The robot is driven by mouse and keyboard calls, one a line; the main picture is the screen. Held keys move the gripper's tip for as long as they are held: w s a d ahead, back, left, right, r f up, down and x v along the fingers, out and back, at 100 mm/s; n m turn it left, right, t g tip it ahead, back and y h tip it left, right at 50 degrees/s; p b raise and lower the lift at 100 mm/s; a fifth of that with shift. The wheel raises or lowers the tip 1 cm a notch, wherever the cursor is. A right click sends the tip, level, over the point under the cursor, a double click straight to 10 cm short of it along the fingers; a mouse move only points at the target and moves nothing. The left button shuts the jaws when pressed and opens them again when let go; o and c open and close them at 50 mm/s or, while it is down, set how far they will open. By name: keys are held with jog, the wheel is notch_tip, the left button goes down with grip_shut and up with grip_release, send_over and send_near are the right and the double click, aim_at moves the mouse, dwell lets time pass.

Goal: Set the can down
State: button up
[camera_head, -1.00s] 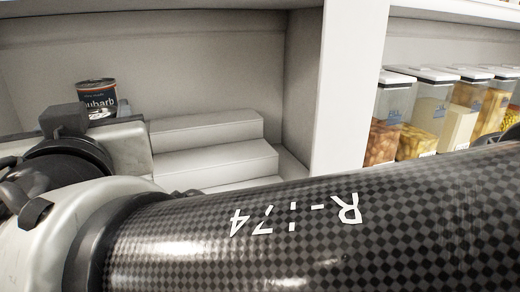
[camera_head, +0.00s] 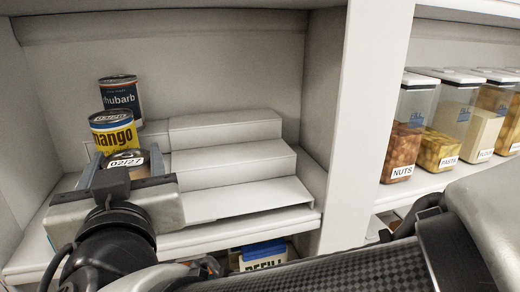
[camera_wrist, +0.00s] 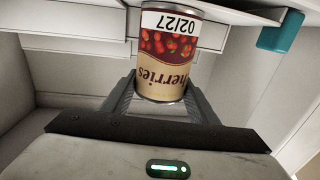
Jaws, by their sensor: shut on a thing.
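The can in my gripper is a cherries can (camera_wrist: 166,55) with a red and tan label and a white 02/27 tag; its print reads upside down in the wrist view. My gripper (camera_wrist: 160,100) is shut on it, one finger on each side. In the head view the held can (camera_head: 126,161) is at the left front of the white stepped riser (camera_head: 235,162), partly hidden by my gripper (camera_head: 122,170). A mango can (camera_head: 114,138) stands just behind it, and a rhubarb can (camera_head: 121,98) farther back and higher. I cannot tell whether the held can touches the step.
The riser's steps to the right are bare. A white upright panel (camera_head: 362,100) bounds the bay on the right. Beyond it stand clear labelled food containers (camera_head: 408,125). A blue-topped refill box (camera_head: 262,255) is on the shelf below.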

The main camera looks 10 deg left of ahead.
jog(key=shift+f, duration=0.1)
jog(key=o, duration=1.3)
jog(key=shift+r+p, duration=0.25)
jog(key=shift+p, duration=0.15)
jog(key=shift+s+d+f, duration=0.1)
jog(key=shift+s, duration=0.15)
jog(key=b+v, duration=0.1)
jog(key=v, duration=1)
jog(key=shift+s+d, duration=0.2)
jog(key=shift+d, duration=0.05)
